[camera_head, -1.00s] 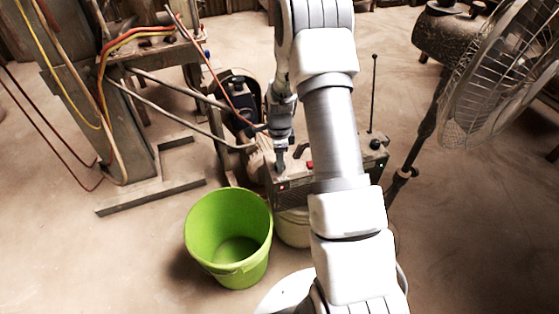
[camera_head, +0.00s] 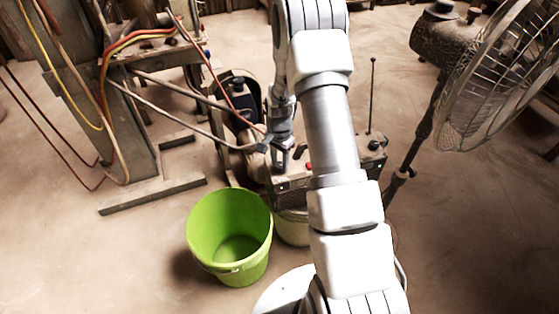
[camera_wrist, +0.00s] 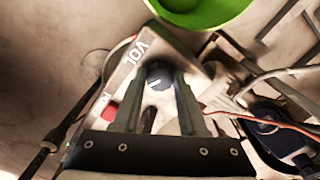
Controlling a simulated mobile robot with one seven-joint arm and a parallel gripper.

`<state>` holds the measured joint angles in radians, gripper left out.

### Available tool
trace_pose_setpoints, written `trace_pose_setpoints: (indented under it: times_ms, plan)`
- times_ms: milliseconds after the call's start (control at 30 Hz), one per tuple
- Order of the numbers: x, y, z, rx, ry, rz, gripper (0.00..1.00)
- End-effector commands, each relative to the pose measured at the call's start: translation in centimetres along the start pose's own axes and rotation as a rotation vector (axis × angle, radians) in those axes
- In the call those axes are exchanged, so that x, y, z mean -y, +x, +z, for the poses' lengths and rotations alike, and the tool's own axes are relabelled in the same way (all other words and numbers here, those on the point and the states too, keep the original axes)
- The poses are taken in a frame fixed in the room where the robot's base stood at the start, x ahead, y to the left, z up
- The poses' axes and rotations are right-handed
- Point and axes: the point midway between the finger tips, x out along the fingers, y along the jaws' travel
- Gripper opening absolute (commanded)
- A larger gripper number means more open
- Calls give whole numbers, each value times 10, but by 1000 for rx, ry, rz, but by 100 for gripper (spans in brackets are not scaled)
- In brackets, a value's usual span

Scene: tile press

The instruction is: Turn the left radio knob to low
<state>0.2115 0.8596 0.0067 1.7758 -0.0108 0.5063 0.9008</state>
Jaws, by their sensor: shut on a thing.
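The left radio knob (camera_wrist: 158,76) is dark and round with a short pale mark on its top. In the wrist view it lies between the fingertips of my gripper (camera_wrist: 159,84), beside a "VOL" label. My gripper (camera_head: 279,165) is shut on this knob, pointing down at the left end of the radio's top. The right knob (camera_head: 374,145) shows beyond my arm.
A red button (camera_head: 308,168) sits right of my gripper on the radio. A thin antenna (camera_head: 372,95) rises at the back right. A green bucket (camera_head: 230,270) stands front left, a fan (camera_head: 490,95) at right. Hoses and a metal frame (camera_head: 150,185) are at left.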

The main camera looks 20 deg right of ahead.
Motion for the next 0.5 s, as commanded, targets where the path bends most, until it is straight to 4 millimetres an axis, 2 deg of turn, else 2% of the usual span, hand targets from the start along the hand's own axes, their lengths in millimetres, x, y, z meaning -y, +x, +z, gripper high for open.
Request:
trace_pose_setpoints:
  times_ms: [500]
  plan:
    - [0, -1, 0, 0, -490, -1, 0]
